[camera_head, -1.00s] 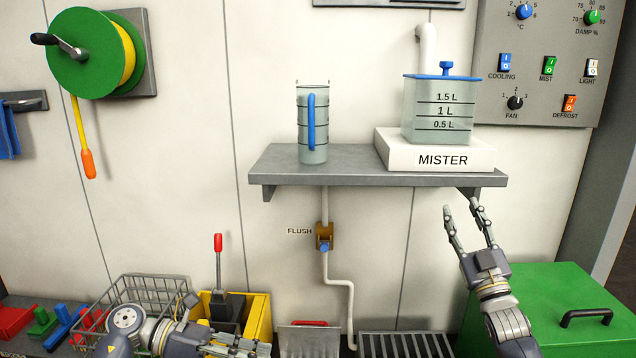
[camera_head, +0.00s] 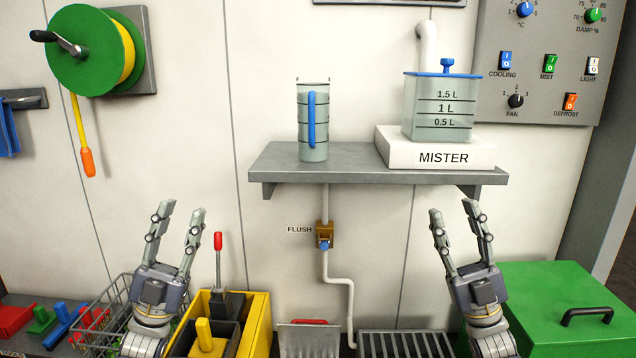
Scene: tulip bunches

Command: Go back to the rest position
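My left gripper (camera_head: 180,222) is raised at the lower left, fingers pointing up and apart, with nothing between them. It is in front of the wire basket and left of the yellow caddy. My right gripper (camera_head: 453,218) is raised at the lower right, also with its fingers spread and empty. It is below the right part of the grey shelf and left of the green box. Both grippers stand at about the same height.
A grey shelf (camera_head: 330,178) holds a clear jug (camera_head: 306,135) with a blue handle and the mister tank (camera_head: 436,125). Below are a flush valve (camera_head: 324,235), wire basket (camera_head: 95,305), yellow caddy (camera_head: 258,315), drain grate (camera_head: 405,343) and green box (camera_head: 550,290).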

